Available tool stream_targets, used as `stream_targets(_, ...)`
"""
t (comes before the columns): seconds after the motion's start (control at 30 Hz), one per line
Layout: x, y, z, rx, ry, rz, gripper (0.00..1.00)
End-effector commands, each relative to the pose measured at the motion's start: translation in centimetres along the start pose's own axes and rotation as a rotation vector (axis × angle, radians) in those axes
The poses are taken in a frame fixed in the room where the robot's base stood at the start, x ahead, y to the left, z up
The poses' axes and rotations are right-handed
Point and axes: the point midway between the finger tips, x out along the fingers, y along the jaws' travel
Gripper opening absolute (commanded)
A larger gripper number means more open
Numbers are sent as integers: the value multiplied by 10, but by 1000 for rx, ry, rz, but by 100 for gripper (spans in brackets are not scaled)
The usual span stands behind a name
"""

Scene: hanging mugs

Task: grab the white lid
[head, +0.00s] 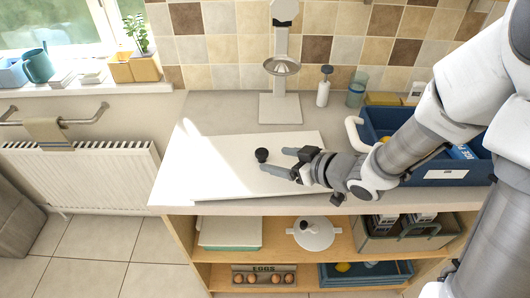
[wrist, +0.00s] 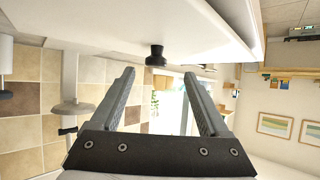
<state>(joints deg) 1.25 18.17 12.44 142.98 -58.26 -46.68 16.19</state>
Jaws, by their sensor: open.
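A black knob (head: 262,155) stands up from a flat white slab (head: 225,165) on the counter. The knob also shows in the wrist view (wrist: 156,56). I cannot make out a separate lid edge under the knob against the white slab. My gripper (head: 274,159) is low over the slab, its fingers pointing left toward the knob. In the wrist view my gripper (wrist: 158,73) is open and empty, and the knob appears centred just beyond the fingertips, apart from them. A round white pot with a lid (head: 317,232) sits on the shelf below.
A white stand (head: 280,107) rises at the back of the counter. A white bottle (head: 323,92) and a glass jar (head: 357,90) stand by the tiled wall. A blue crate (head: 445,172) is at the right, under my arm. The counter left of the slab is clear.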

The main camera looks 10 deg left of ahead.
Motion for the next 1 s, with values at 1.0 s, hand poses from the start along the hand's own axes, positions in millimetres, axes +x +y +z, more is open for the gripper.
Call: stream_targets(1.0, 77, 7, -4, 0, -1, 1, 63)
